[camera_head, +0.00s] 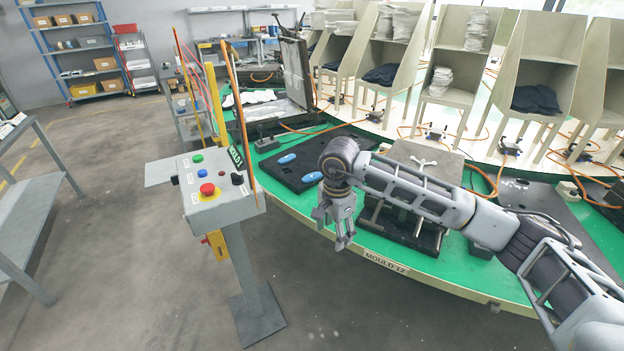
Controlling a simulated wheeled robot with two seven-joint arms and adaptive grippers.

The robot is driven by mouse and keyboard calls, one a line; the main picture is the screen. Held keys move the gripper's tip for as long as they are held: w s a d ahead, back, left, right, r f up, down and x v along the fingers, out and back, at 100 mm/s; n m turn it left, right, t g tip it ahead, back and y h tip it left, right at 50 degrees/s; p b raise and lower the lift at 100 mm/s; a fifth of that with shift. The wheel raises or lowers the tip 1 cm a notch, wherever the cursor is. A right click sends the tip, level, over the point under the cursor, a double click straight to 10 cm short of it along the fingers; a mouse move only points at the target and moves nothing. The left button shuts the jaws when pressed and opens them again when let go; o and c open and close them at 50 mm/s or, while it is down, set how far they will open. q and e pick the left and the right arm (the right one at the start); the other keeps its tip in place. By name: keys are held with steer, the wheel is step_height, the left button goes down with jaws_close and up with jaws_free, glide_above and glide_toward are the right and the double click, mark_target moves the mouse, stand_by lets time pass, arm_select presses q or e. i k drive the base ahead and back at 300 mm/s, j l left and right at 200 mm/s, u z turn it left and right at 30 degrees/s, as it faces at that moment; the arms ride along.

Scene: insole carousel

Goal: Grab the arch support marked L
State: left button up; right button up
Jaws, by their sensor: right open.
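Two small blue arch supports lie on a black plate (271,168) on the green carousel. One blue arch support (287,158) is farther back and to the left. The other blue arch support (312,177) is nearer, close beside my right wrist. I cannot read an L on either. My right gripper (343,243) is open and empty, pointing down at the carousel's front edge, in front of and to the right of the nearer arch support. My left gripper is not in view.
A control box (215,190) with a red button stands on a post at the left of the carousel (440,262). A metal mould (428,165) sits behind my right forearm. Cream racks (455,60) and orange hoses fill the carousel's middle.

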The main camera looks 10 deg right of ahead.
mark_target(313, 177)
steer(key=i, duration=1.5)
